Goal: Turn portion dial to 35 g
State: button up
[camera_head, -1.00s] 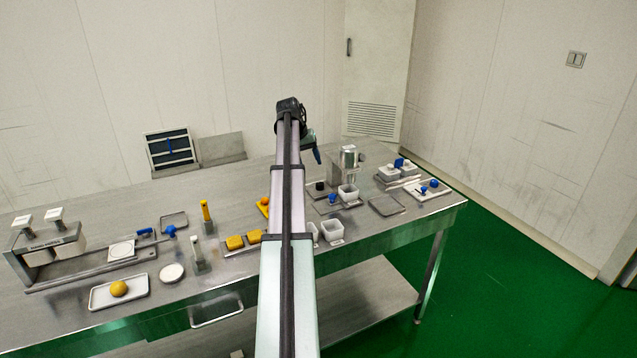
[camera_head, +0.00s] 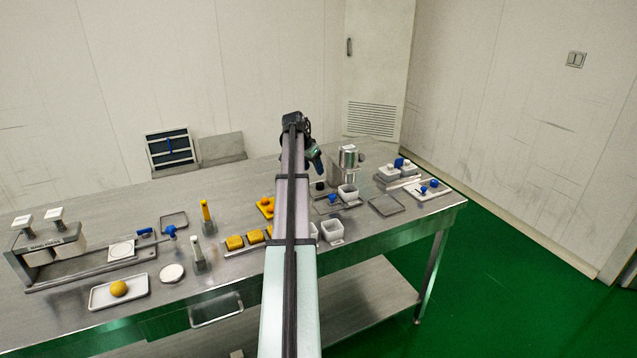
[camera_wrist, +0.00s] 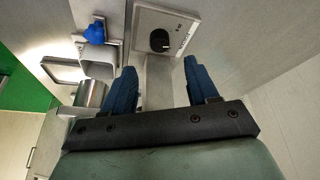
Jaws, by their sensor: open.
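The portion dial (camera_wrist: 160,40) is a round black knob on a pale plate with markings I cannot read. In the wrist view it lies ahead of my gripper (camera_wrist: 155,82), roughly in line with the space between the blue fingers. The fingers are apart, with nothing between them, and do not touch the dial. In the head view the dial (camera_head: 320,186) is a small dark knob beside the metal machine (camera_head: 348,158). My gripper (camera_head: 316,160) is above and just behind it, partly hidden by my arm.
A white cup (camera_head: 348,193) and a blue knob (camera_wrist: 95,33) sit close to the dial. A grey tray (camera_head: 386,205) lies to the right. The metal cylinder (camera_wrist: 90,95) is near the left finger.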

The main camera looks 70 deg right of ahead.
aim_at(320, 184)
jog(key=x, duration=0.8)
jog(key=shift+f, duration=0.35)
jog(key=c, duration=1)
jog(key=shift+c, duration=0.2)
jog(key=shift+d+m, duration=0.1)
jog(key=shift+m, duration=0.3)
jog(key=m+g+y, duration=0.1)
jog(key=m, duration=0.1)
jog(key=m+g, duration=0.1)
jog(key=m, duration=0.2)
jog(key=shift+w+d+m+y, duration=0.2)
jog(key=shift+m+y, duration=0.1)
jog(key=shift+y, duration=0.1)
jog(key=m+y, duration=0.1)
jog(key=m, duration=0.1)
jog(key=m+y, duration=0.1)
jog(key=m, duration=0.2)
jog(key=shift+g, duration=0.3)
jog(key=shift+m, duration=0.3)
